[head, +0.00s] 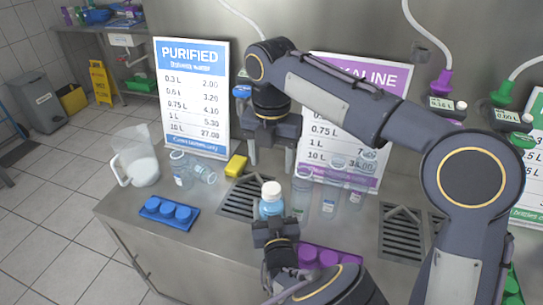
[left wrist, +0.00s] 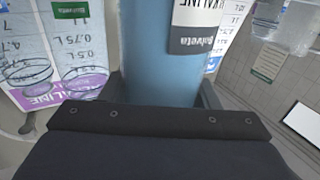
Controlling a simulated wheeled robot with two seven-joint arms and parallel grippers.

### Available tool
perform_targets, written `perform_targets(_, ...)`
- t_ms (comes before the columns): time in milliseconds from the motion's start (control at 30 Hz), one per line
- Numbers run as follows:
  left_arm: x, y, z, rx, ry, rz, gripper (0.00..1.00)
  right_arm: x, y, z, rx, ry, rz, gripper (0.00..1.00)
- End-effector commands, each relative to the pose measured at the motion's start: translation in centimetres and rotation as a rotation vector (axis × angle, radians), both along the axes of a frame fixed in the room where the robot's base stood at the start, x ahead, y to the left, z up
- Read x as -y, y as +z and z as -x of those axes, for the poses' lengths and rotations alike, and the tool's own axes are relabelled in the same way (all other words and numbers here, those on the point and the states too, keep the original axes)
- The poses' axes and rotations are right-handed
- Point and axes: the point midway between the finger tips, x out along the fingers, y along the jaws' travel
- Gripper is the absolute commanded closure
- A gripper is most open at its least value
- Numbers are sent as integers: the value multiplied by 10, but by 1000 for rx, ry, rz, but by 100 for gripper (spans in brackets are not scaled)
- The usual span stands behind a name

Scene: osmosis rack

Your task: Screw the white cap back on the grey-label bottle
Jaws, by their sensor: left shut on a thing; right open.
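The blue bottle (head: 271,209) stands upright near the drain grate in the head view, with the white cap (head: 271,189) on its top. I cannot tell whether the cap is tight. My left gripper (head: 274,224) is shut around the bottle's body. In the left wrist view the bottle (left wrist: 157,50) fills the middle between the fingers, and its grey-and-white label (left wrist: 196,25) shows upside down. My right gripper (head: 270,154) is open and empty, fingers pointing down, above and behind the cap and apart from it.
A yellow sponge (head: 236,166), a blue cap tray (head: 169,212), a white-filled pitcher (head: 136,162) and a lying clear bottle (head: 202,173) are at left. Clear bottles (head: 302,190) stand close on the right. A purple cap tray (head: 338,256) is in front. Price signs (head: 192,95) stand behind.

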Motion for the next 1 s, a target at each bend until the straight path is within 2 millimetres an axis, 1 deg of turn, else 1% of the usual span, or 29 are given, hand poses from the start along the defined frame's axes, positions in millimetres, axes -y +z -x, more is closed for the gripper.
perform_targets(333,0,0,0,0,0,0,100,0,0,0,0,18,0,42)
perform_targets(467,0,0,0,0,0,0,100,0,-6,0,0,18,0,42)
perform_targets(567,0,0,0,0,0,0,100,0,-18,0,-2,18,2,42)
perform_targets(800,0,0,0,0,0,0,100,1,-56,1,-3,17,1,42)
perform_targets(900,0,0,0,0,0,0,100,0,-68,0,-2,17,2,42)
perform_targets(1000,0,0,0,0,0,0,100,0,-76,0,-1,16,1,42)
